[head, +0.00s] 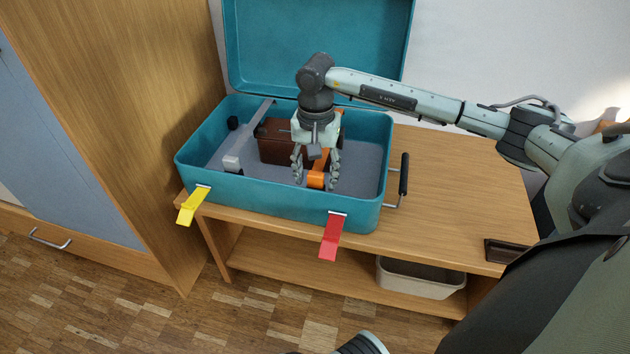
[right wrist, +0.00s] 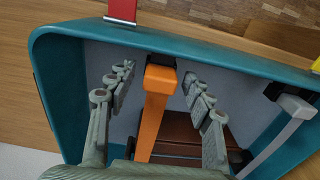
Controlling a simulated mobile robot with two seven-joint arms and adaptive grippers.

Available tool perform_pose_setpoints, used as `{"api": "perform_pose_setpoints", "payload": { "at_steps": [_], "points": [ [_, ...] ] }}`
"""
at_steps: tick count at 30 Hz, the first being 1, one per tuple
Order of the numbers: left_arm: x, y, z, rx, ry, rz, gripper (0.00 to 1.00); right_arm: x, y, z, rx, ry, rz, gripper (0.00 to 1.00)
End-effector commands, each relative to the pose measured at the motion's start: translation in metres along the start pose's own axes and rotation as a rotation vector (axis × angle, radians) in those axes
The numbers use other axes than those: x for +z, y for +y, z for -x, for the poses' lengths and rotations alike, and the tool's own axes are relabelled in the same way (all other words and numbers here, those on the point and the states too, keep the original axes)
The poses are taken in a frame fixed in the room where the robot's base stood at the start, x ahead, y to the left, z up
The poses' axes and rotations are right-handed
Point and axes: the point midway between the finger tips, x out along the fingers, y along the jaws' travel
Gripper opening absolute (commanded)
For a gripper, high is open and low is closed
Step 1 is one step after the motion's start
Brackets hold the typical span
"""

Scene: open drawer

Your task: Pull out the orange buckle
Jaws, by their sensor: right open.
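The orange buckle (head: 316,180) is a strap inside an open teal case (head: 270,205), running over a brown block (head: 278,147). My right gripper (head: 317,182) points down into the case, open, with its fingers on either side of the buckle. In the right wrist view the orange buckle (right wrist: 154,100) runs between the two spread fingers (right wrist: 157,85), with a visible gap on each side. Its end meets a dark piece by the case wall. The gripper hides part of the strap in the head view. My left gripper is not in view.
A grey strap (head: 234,160) lies at the left inside the case. A yellow latch (head: 192,206) and a red latch (head: 333,237) hang on the front. The raised lid (head: 315,40) stands behind my arm.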

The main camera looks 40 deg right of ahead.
Motion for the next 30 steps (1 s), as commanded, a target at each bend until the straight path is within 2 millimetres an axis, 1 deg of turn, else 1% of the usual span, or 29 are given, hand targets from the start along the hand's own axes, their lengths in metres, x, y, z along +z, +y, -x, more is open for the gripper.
{"api": "perform_pose_setpoints", "payload": {
  "at_steps": [7, 14, 17, 27, 30],
  "points": [
    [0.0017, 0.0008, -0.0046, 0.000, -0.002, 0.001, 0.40, -0.0003, -0.0001, -0.0008, 0.000, 0.001, 0.000, 0.52],
    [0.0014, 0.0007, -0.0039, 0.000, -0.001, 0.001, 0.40, -0.0001, -0.0001, 0.0002, 0.000, 0.000, 0.000, 0.52],
    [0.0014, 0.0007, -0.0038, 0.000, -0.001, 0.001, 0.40, 0.0000, -0.0001, 0.0001, 0.000, 0.000, 0.000, 0.42],
    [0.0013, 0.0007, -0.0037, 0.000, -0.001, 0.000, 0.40, 0.0001, -0.0001, -0.0001, 0.000, 0.000, 0.000, 0.00],
    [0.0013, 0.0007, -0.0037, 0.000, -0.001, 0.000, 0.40, 0.0001, -0.0001, -0.0001, 0.000, 0.000, 0.000, 0.00]
  ]
}}
